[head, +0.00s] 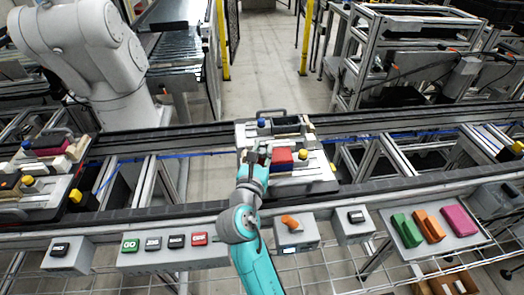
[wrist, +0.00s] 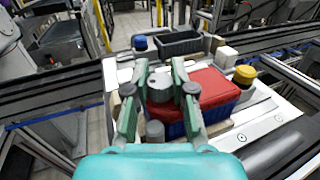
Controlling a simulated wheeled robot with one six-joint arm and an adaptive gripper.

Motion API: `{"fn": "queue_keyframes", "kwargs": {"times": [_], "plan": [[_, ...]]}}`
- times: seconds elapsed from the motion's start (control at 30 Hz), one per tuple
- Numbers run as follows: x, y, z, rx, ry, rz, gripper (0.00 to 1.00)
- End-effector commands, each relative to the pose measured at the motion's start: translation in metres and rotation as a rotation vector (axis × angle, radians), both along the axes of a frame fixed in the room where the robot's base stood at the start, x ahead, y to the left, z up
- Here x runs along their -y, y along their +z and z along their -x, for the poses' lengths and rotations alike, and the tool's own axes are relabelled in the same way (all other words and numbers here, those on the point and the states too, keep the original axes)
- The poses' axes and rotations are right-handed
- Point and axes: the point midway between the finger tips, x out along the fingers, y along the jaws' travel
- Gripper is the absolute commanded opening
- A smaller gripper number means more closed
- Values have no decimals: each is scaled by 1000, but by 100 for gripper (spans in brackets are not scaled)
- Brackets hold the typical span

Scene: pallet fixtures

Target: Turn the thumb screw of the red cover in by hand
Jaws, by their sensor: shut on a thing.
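The red cover (wrist: 210,87) sits on a blue block on the pallet fixture (wrist: 283,118); it also shows in the head view (head: 281,157). At its left end is the grey, round thumb screw (wrist: 160,88). My gripper (wrist: 161,76) has one finger on each side of the screw's head and is shut on it. In the head view, my gripper (head: 256,156) is at the cover's left end and hides the screw.
A yellow knob (wrist: 245,74) stands right of the cover. A dark open tray (wrist: 180,42) and a blue knob (wrist: 140,42) are behind. A grey peg (wrist: 155,130) stands close in front of the fingers. A button panel (head: 172,248) lines the near side.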

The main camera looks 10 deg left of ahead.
Motion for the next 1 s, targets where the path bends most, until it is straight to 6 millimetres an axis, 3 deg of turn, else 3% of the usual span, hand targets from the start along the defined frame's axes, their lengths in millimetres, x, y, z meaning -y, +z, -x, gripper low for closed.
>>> {"fn": "queue_keyframes", "kwargs": {"times": [1.0], "plan": [[-1,2,-1,1,-896,0,0]]}}
